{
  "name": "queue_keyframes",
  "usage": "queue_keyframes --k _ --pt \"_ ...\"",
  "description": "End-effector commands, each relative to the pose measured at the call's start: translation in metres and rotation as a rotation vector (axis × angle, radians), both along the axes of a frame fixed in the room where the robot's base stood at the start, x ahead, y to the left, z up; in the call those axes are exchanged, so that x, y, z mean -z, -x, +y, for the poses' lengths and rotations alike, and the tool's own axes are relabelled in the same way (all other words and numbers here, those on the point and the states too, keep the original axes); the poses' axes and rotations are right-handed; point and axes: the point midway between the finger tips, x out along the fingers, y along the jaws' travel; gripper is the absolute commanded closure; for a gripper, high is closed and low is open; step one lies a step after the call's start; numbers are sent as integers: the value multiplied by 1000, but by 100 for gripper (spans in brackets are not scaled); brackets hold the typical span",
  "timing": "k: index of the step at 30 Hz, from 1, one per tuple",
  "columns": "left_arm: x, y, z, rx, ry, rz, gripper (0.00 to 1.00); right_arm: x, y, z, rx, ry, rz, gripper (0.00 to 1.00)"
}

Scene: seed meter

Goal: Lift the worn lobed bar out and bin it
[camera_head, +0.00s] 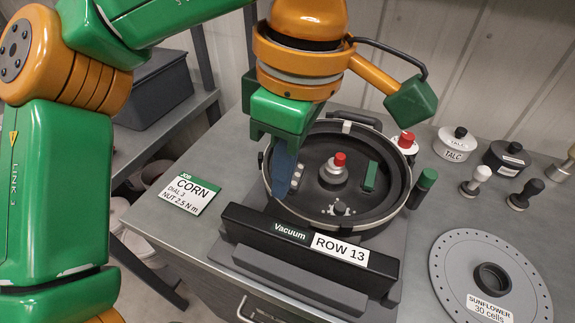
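My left gripper (275,140) points down over the left side of the round black meter housing (317,212). A blue bar-like piece (284,172) shows directly below its green fingers, along the housing's left inner wall. It may be the lobed bar; its lobes are not clear. The fingers hide its upper end, so I cannot tell whether they grip it or whether it is clear of the housing. Inside the housing are a red-topped hub (334,168), a green bar (370,177) and a small silver toothed part (338,208). My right gripper is not in view.
A dark grey bin (160,88) stands on a side shelf at upper left. A black bar labelled Vacuum, ROW 13 (290,240) fronts the housing. A CORN card (186,193) lies left. A sunflower disc (451,255), two talc tins and several knobs stand right.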

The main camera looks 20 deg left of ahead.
Motion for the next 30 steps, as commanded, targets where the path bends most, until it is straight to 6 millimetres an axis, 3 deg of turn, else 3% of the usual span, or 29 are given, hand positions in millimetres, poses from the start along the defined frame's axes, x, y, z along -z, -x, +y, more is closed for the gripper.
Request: queue_keyframes --k 6,8,15,24,30 --pt "0 0 0 0 1 0 100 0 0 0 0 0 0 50" --pt "0 0 0 0 1 0 86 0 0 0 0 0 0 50" --pt "0 0 0 1 1 0 22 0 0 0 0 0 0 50" --pt "-2 0 0 1 1 0 20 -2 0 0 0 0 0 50" --pt "-46 0 -5 0 0 -3 20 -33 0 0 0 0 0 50"
